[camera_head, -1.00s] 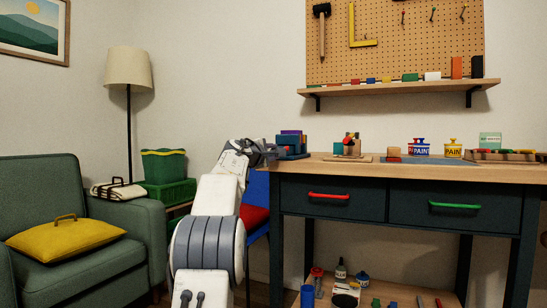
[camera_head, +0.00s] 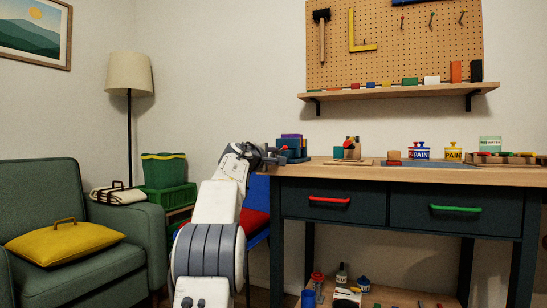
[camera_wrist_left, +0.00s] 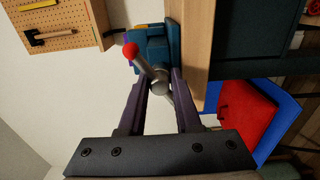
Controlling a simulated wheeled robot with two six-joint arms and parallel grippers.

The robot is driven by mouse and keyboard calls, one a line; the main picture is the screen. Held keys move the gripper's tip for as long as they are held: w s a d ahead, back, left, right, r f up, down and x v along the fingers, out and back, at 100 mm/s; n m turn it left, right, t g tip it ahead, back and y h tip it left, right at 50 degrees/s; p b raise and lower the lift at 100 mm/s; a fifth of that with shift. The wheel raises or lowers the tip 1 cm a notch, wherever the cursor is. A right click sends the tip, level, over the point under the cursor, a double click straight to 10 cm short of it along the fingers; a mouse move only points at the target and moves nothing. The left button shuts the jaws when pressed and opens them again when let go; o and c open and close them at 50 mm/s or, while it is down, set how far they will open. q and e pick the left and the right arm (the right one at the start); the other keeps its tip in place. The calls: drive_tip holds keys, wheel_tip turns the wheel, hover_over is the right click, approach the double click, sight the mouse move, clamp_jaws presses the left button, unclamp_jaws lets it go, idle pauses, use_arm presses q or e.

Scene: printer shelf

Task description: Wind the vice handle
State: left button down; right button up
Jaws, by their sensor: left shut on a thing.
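The blue vice (camera_head: 292,153) stands at the left end of the workbench top; its blue body also shows in the left wrist view (camera_wrist_left: 155,42). In that view the vice handle (camera_wrist_left: 147,65) is a grey bar with a red ball (camera_wrist_left: 130,50) at one end, slanting up and left from a round grey hub. My left gripper (camera_wrist_left: 160,84) has its purple fingers on either side of the hub, shut on the handle. In the head view my left gripper (camera_head: 270,156) reaches the vice from the left. My right gripper is not in view.
The workbench (camera_head: 440,173) has paint tins (camera_head: 453,151) and wooden items on top, and drawers with red and green handles. A blue chair with a red seat (camera_head: 254,222) stands below my left arm. A green armchair (camera_head: 130,240) is at left.

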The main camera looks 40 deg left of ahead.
use_arm(q)
drive_tip(key=shift+w+d, duration=0.1)
idle(0.3)
drive_tip(key=c, duration=0.9)
unclamp_jaws()
drive_tip(key=shift+o, duration=0.2)
drive_tip(key=shift+s+f+b, duration=0.15)
drive_tip(key=shift+s+b, duration=0.3)
drive_tip(key=shift+b, duration=0.05)
drive_tip(key=b+v, duration=0.3)
drive_tip(key=v, duration=0.1)
drive_tip(key=shift+s+d, duration=0.1)
drive_tip(key=b, duration=0.5)
approach(273, 156)
drive_tip(key=shift+s+d, duration=0.15)
drive_tip(key=shift+s, duration=0.45)
drive_tip(key=v, duration=1)
drive_tip(key=shift+s, duration=0.25)
